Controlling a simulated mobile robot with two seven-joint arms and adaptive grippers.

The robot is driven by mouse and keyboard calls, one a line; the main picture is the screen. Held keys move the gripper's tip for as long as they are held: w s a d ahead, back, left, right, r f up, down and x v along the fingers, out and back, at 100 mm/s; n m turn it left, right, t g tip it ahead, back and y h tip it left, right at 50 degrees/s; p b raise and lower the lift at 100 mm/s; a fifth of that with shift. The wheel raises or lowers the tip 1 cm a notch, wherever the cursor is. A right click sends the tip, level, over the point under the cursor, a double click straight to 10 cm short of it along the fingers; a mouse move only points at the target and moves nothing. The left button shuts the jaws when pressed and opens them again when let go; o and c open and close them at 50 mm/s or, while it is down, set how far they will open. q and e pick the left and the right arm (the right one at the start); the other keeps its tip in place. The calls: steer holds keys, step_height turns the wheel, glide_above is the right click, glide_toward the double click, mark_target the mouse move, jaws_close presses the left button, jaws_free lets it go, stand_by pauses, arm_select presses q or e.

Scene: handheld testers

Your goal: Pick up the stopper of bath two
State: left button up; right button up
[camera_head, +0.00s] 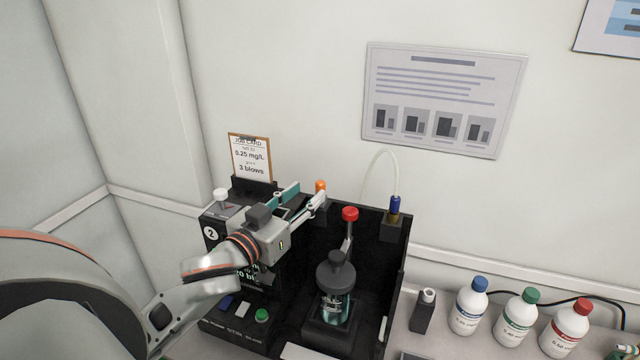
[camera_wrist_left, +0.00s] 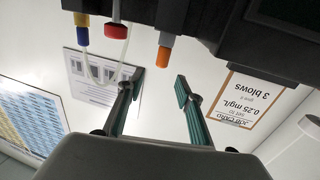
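The unit marked 2 (camera_head: 211,233) stands at the left of the bench, partly hidden behind my left arm. A white-topped knob (camera_head: 220,194) rises from its top; I cannot tell whether this is the stopper. My left gripper (camera_head: 303,196) is above and right of that unit, with its fingers apart. In the left wrist view the gripper (camera_wrist_left: 160,85) is open and empty. An orange-tipped plug (camera_head: 320,187) is close to its fingertips; it also shows in the wrist view (camera_wrist_left: 165,45), apart from both fingers. Of my right gripper, perhaps a fingertip (camera_head: 626,350) shows at the lower right edge.
A glass jar with a dark top (camera_head: 336,272) stands in the black housing, near a red knob (camera_head: 350,213) and a blue-tipped fitting (camera_head: 395,205) with a tube. A job card (camera_head: 251,157) stands behind. Blue-capped (camera_head: 468,306), green-capped (camera_head: 517,317) and red-capped (camera_head: 567,328) bottles stand right.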

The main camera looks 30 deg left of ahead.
mark_target(318, 185)
arm_select(q)
steer(key=shift+w+a+f+p, duration=0.1)
steer(key=shift+w+p, duration=0.15)
steer(key=shift+w, duration=1.65)
steer(key=shift+w+a+f+p, duration=0.1)
steer(key=shift+w+p, duration=0.1)
steer(key=shift+w, duration=1.65)
steer(key=shift+c, duration=0.4)
steer(key=c, duration=0.9)
